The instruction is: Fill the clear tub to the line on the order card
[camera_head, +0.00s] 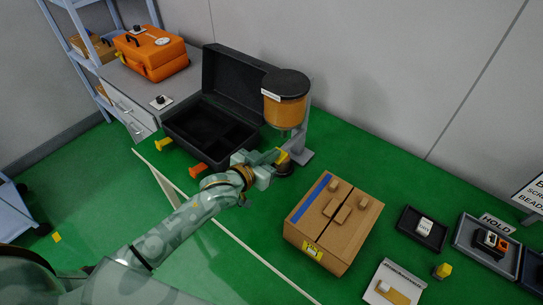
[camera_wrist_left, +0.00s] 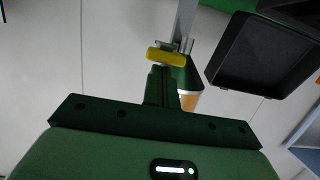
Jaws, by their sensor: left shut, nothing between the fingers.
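A dispenser (camera_head: 285,112) with a black lid and an orange-brown filling stands by the wall on the green surface. Its yellow lever (camera_head: 283,157) is low on its front; a yellow bar, apparently this lever, shows in the left wrist view (camera_wrist_left: 166,57). My left gripper (camera_head: 271,157) is at the lever, its fingers shut with nothing between them; they show in the left wrist view (camera_wrist_left: 161,84) with their tips at or just short of the bar. I cannot tell if they touch. I cannot make out the clear tub, or tell which card is the order card.
An open black case (camera_head: 222,85) lies left of the dispenser. A cardboard box (camera_head: 334,222) with small blocks on top stands to the right. Farther right are a black tray (camera_head: 422,229), a card with a block (camera_head: 393,284) and a HOLD tray (camera_head: 487,246). An orange case (camera_head: 152,53) sits on drawers.

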